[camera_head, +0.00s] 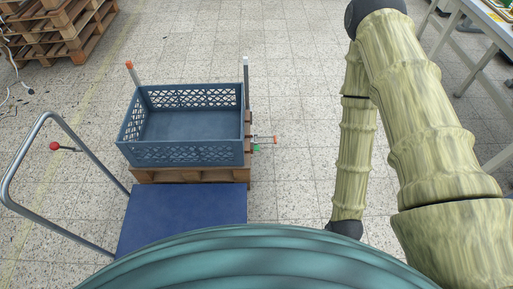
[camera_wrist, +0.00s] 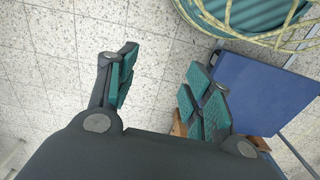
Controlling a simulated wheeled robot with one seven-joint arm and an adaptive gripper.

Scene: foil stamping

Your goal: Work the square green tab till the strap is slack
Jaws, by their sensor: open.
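A small green tab (camera_head: 257,148) shows in the head view at the right side of the blue crate, low down near the pallet. It is too small to make out its shape or setting. A thin grey piece with an orange-red end (camera_head: 275,140) sticks out to the right just above it. I cannot make out the strap clearly or tell whether it is tight. My gripper (camera_wrist: 163,90) is open and empty in the wrist view, its teal-padded fingers wide apart over bare floor. In the head view the gripper is hidden; my arm stands well right of the tab.
The empty blue crate (camera_head: 190,153) sits on a wooden pallet (camera_head: 190,174). A cart with a blue deck (camera_head: 183,215) and a grey tube handle (camera_head: 85,143) stands in front; the deck also shows in the wrist view (camera_wrist: 262,90). Floor right of the crate is clear.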

